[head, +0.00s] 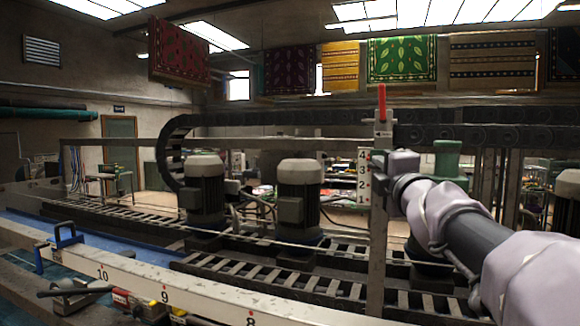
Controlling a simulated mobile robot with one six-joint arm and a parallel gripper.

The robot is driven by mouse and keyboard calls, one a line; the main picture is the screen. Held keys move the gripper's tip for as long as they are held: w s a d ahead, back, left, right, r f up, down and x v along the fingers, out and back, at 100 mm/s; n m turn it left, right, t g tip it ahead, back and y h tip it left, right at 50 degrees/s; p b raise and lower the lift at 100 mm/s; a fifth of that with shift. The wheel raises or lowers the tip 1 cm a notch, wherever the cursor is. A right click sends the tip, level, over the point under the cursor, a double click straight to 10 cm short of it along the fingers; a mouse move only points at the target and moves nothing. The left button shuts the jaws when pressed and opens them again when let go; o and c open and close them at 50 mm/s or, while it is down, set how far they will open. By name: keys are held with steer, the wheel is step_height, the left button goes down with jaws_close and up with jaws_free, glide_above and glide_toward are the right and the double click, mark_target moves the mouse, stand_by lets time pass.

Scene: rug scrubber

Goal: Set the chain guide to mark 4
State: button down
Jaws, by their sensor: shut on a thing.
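The chain guide (379,165) stands on an upright metal post right of centre in the head view. A white scale plate (363,175) beside it carries marks 4 at the top down to 1. A small red spot shows at the plate's right edge, close to mark 4. A red upright handle (382,101) and a white arrow plate top the post. My gripper (394,184) is at the post beside the scale, shut on the chain guide. My wrist hides its fingertips and the exact part held.
A dark cable chain (174,150) runs behind the post. Grey motors (203,190) stand left of it, above slatted conveyors. A white numbered rail (150,287) with a blue clamp (62,243) crosses the front. Rugs (402,59) hang at the back.

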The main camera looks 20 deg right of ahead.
steer(key=shift+s+a+r, duration=0.1)
steer(key=shift+s+r, duration=0.05)
steer(key=shift+r, duration=0.5)
steer(key=c, duration=1.5)
jaws_free()
steer(key=shift+f, duration=0.15)
steer(key=shift+f, duration=0.15)
steer(key=p+v, duration=0.1)
steer(key=v, duration=1.6)
steer(key=shift+f, duration=0.25)
